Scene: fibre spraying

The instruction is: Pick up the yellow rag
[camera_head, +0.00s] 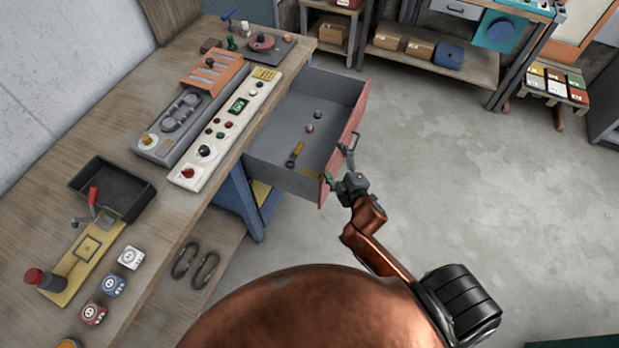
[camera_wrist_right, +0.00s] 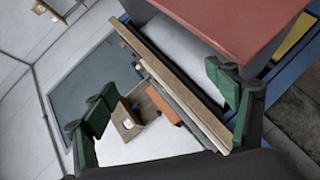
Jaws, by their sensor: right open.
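In the right wrist view the green fingers (camera_wrist_right: 160,103) are spread, with a red panel (camera_wrist_right: 240,25) above the right finger. My left gripper is not in view.
The drawer also holds a yellow-handled tool (camera_head: 295,153) and small round parts (camera_head: 309,128). The wooden bench (camera_head: 170,225) carries a control panel (camera_head: 225,128), a black tray (camera_head: 110,190) and a yellow fixture (camera_head: 75,265). Another yellow thing (camera_head: 262,192) shows below the drawer.

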